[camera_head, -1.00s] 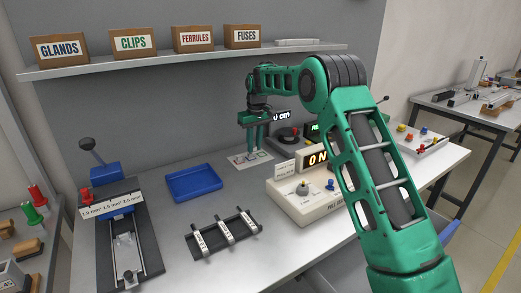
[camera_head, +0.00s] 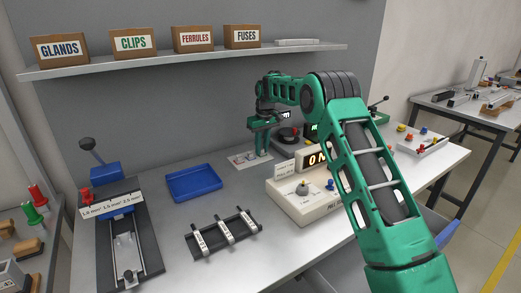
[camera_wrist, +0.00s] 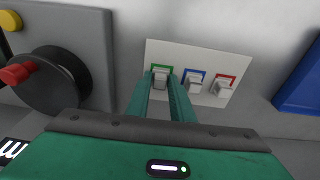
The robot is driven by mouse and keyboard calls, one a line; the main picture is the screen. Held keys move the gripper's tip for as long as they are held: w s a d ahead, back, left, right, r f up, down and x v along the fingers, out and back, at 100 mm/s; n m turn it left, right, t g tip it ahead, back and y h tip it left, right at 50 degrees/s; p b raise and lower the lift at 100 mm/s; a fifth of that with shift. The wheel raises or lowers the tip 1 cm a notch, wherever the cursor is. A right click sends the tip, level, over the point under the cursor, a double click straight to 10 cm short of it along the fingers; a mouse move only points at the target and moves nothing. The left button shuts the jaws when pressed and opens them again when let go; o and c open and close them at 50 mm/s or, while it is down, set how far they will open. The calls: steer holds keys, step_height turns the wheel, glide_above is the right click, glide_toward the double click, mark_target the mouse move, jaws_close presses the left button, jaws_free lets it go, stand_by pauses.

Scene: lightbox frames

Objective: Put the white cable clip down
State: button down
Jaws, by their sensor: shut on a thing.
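My gripper (camera_wrist: 161,80) is shut on a white cable clip (camera_wrist: 161,77), which sits between its fingertips at the green-outlined square of a white card (camera_wrist: 207,55). I cannot tell whether the clip touches the card. Two similar pale clips stand on the card to the right, one at the blue square (camera_wrist: 193,85) and one at the red square (camera_wrist: 222,88). In the head view, my gripper (camera_head: 263,153) points down at the card (camera_head: 240,161) at the back of the bench; the held clip is too small to make out there.
A blue tray (camera_head: 194,183) lies left of the card. A black rack with white labelled bars (camera_head: 224,234) is in front. A cream box with a display (camera_head: 302,203) stands to the right. A grey unit with a red-handled dial (camera_wrist: 60,80) is close beside my gripper.

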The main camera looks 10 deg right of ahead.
mark_target(263, 154)
steer(key=shift+f, duration=0.1)
steer(key=c, duration=1.6)
jaws_free()
steer(key=shift+o, duration=0.2)
step_height(263, 154, up, 8)
steer(key=shift+s+f, duration=0.15)
steer(key=shift+s, duration=0.3)
steer(key=shift+d, duration=0.1)
